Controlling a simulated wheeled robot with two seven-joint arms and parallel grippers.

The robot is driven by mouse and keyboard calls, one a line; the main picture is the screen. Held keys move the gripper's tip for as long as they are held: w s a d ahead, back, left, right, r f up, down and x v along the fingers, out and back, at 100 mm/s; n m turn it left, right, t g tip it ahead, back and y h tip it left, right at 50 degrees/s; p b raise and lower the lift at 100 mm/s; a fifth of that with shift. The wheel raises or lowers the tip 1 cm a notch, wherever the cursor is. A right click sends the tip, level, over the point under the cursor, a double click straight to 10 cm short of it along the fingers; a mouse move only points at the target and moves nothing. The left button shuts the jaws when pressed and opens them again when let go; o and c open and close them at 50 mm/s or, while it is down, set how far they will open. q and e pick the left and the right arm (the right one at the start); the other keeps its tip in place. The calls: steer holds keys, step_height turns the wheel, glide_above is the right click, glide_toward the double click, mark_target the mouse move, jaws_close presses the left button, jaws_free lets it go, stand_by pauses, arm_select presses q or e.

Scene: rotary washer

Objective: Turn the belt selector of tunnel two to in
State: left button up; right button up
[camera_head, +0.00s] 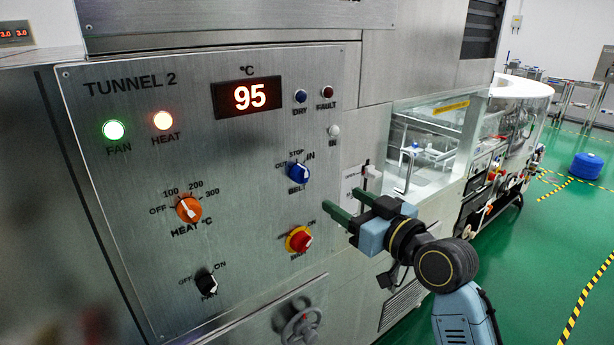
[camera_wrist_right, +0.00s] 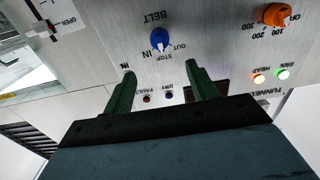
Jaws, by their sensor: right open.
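The belt selector (camera_head: 298,173) is a blue knob on the steel TUNNEL 2 panel (camera_head: 130,200), with OUT, STOP and IN printed around it. Its white mark seems to point near STOP. The knob (camera_wrist_right: 159,40) also shows in the right wrist view, upside down, beyond and roughly between the fingertips. My right gripper (camera_head: 340,198) is to the right of and slightly below the knob in the head view. Its green fingers are apart, with nothing between them and not touching the knob. In the wrist view the open gripper (camera_wrist_right: 160,70) faces the panel. My left gripper is out of view.
An orange heat knob (camera_head: 189,208), a black fan knob (camera_head: 206,282) and a red-and-yellow knob (camera_head: 299,240) share the panel. A handwheel (camera_head: 300,327) is below. A small lever (camera_head: 371,172) stands right of the panel. Green floor (camera_head: 560,230) is open at the right.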

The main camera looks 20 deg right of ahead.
mark_target(306, 176)
steer(key=p+x, duration=0.1)
steer(key=x, duration=1.2)
steer(key=shift+c, duration=0.4)
steer(key=c, duration=0.9)
steer(key=shift+p, duration=0.3)
